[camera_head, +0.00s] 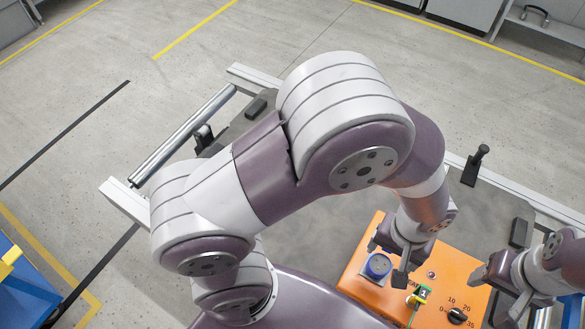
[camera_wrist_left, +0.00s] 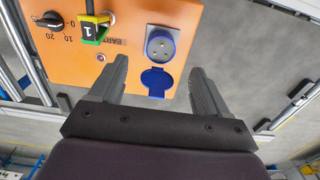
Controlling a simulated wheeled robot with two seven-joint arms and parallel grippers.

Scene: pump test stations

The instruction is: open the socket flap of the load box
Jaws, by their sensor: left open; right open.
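The orange load box (camera_head: 352,285) stands at the lower right of the head view. Its blue socket (camera_wrist_left: 161,45) shows its pin holes in the left wrist view. The round blue socket flap (camera_wrist_left: 157,81) is swung open, lying beside the socket on its hinge. My left gripper (camera_wrist_left: 158,72) is open, with its two fingers on either side of the flap and no visible contact. In the head view, my left gripper (camera_head: 388,263) is over the box close to the socket (camera_head: 378,265). My right gripper (camera_head: 501,290) is open and empty at the box's right side.
A black knob (camera_head: 457,315) with a numbered scale and a yellow-green plug marked 1 (camera_head: 418,296) sit on the box top near the socket. A black upright handle (camera_head: 477,163) stands at the bench's back right. A blue container (camera_head: 20,285) is at the far left.

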